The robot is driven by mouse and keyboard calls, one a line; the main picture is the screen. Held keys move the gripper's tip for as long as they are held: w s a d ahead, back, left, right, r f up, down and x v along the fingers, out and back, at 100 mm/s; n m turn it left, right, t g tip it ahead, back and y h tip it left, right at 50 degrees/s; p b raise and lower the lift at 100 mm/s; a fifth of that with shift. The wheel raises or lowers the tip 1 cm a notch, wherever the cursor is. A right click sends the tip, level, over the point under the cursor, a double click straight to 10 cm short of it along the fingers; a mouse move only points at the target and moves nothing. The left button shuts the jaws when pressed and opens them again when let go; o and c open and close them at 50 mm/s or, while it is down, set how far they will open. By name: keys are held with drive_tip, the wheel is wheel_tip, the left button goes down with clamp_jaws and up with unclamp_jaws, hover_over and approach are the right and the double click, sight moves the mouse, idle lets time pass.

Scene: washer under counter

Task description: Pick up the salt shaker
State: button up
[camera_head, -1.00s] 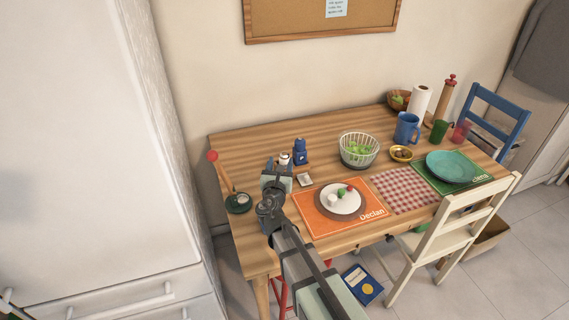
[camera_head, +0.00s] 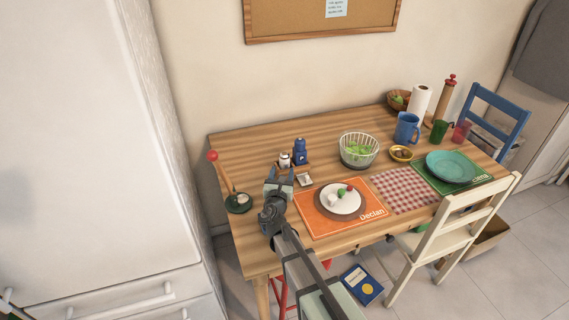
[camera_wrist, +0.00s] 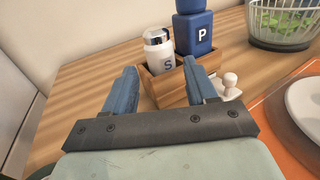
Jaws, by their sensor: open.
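The salt shaker (camera_wrist: 159,52) is white with a silver top and an "S" on its front. It stands upright in a small wooden caddy (camera_wrist: 168,88) beside a blue pepper mill (camera_wrist: 194,32) marked "P". In the head view the salt shaker (camera_head: 284,160) is left of the blue mill (camera_head: 300,151). My gripper (camera_wrist: 163,75) is open and empty, its blue fingers apart. In the head view my gripper (camera_head: 279,172) is just in front of the shaker, not around it. The shaker's lower part is hidden by the caddy's front wall.
A small white item (camera_wrist: 229,84) lies right of the caddy. A wire basket (camera_head: 357,150) and a plate on an orange placemat (camera_head: 317,224) are to the right. A green-based stand with a red-topped stick (camera_head: 238,202) is to the left. The table behind the caddy is clear.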

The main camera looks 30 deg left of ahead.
sight(284, 164)
drive_tip(key=x, duration=0.5)
drive_tip(key=shift+s, duration=0.1)
drive_tip(key=c, duration=0.9)
drive_tip(key=shift+r, duration=0.1)
